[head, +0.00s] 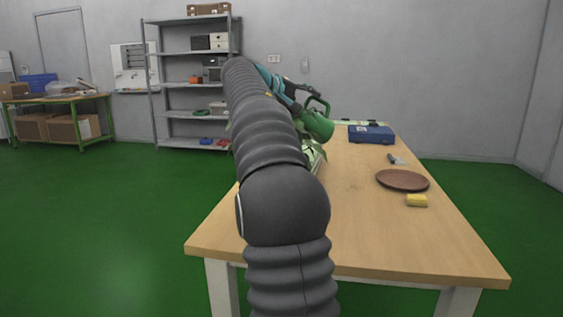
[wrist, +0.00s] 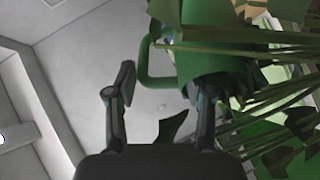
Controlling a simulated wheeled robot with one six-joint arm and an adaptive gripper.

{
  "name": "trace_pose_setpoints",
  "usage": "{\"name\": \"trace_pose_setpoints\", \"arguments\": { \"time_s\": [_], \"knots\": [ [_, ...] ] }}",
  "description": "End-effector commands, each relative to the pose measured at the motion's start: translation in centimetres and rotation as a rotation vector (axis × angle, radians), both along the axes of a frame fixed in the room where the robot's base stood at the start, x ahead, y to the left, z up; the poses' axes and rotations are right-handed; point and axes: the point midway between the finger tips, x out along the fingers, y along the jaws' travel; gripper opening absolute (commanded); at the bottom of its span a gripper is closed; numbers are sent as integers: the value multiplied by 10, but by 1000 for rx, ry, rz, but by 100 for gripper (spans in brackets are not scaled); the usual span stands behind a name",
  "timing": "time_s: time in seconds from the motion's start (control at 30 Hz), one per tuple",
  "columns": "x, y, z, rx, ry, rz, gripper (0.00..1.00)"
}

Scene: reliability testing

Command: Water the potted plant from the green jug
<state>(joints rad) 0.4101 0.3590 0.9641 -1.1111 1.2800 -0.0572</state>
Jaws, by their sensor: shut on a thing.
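The green jug (head: 318,126) is held above the table, tilted well over with its handle on the upper side. It also shows in the wrist view (wrist: 215,62), top centre. My gripper (head: 302,96) is shut on the jug; in the wrist view my gripper (wrist: 160,82) has its fingers on either side of the handle. The potted plant (head: 314,158) is mostly hidden behind my arm in the head view; only some leaves show below the jug. In the wrist view its leaves (wrist: 285,105) cross in front of the jug on the right. I cannot see the pot clearly or any water.
The wooden table (head: 370,240) carries a brown plate (head: 402,180), a yellow block (head: 416,201), a small grey tool (head: 396,159) and a blue case (head: 371,134) on its right side. The front of the table is clear. Shelves (head: 190,83) stand behind.

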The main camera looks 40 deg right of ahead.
Motion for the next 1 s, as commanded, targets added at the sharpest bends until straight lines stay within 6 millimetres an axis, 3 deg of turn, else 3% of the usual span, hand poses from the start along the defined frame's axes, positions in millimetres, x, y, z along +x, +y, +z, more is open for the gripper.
{"name": "trace_pose_setpoints", "arguments": {
  "time_s": [1.0],
  "knots": [
    [1,2,3,-53,21,0,0]
  ]
}}
